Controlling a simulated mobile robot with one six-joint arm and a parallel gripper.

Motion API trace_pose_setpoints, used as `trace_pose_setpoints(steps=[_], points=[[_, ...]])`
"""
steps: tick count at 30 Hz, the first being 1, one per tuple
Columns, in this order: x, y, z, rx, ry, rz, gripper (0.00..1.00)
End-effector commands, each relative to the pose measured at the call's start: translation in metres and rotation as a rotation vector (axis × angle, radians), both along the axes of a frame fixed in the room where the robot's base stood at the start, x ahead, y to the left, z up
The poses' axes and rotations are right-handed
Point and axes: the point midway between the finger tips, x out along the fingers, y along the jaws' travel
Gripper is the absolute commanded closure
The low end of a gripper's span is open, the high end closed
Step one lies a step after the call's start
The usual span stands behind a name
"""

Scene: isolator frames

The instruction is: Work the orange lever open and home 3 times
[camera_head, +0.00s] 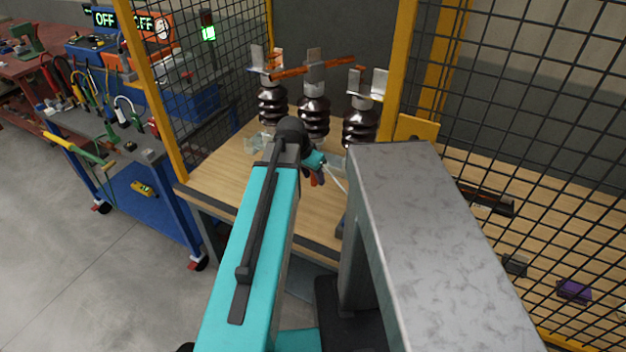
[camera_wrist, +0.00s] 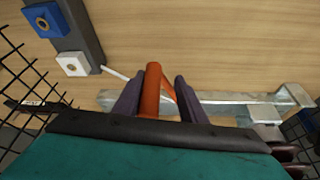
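The orange lever (camera_wrist: 151,90) stands between the two dark fingers of my gripper (camera_wrist: 158,82) in the wrist view. The left finger is close beside it, and a gap with a thin orange strip shows towards the right finger. The fingers look spread wider than the lever; contact is not clear. In the head view my gripper (camera_head: 316,168) is low in front of the dark insulators (camera_head: 313,117), with a small orange piece at its fingers. My arm hides most of the lever and its mount there.
A grey post with a blue block (camera_wrist: 46,20) and a white block (camera_wrist: 73,64) stands at the wrist view's upper left. A metal bar (camera_wrist: 240,98) lies right of the fingers. Yellow-framed mesh (camera_head: 520,140) flanks the wooden bench (camera_head: 222,178). A tool cart (camera_head: 150,200) stands left.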

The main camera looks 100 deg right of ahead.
Motion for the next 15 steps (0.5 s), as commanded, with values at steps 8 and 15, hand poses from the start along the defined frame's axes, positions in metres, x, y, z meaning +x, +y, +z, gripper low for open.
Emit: trace_pose_setpoints(steps=[8, 15], points=[[0.0005, 0.0000, 0.0014, -0.001, 0.000, 0.001, 0.63], [0.0026, 0.0021, 0.0081, -0.002, 0.000, 0.002, 0.63]])
